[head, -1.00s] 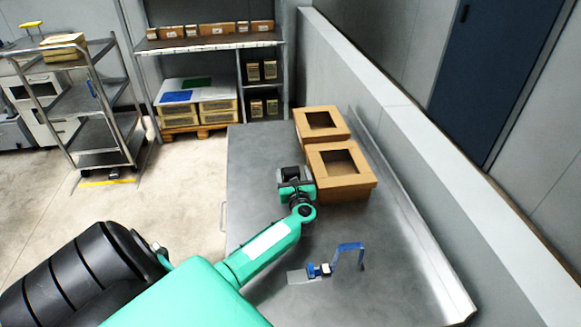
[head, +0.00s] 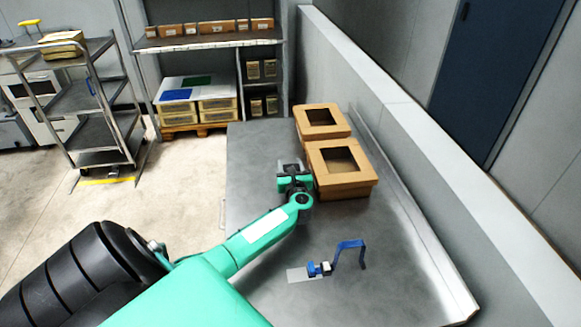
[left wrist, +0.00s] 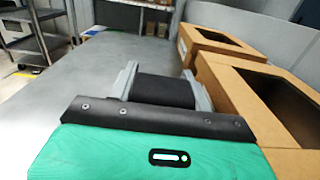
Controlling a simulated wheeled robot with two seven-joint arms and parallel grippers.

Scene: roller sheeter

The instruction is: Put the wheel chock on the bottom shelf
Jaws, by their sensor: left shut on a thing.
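My left gripper (head: 291,164) is over the metal table, just left of the cardboard boxes. It is shut on a black block, seen between the two grey fingers in the left wrist view (left wrist: 164,91). The block looks like the wheel chock, but its full shape is hidden by the gripper. A metal cart at the left has several shelves, with its bottom shelf (head: 103,157) near the floor. It is unclear which bottom shelf is meant. My right gripper is not in view.
Two open-topped cardboard boxes (head: 341,187) (head: 321,117) stand along the table's right side. A blue bracket-like item (head: 347,246) lies on the near part of the metal table (head: 255,150). A rack (head: 215,41) with boxes stands at the back. Floor between cart and table is clear.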

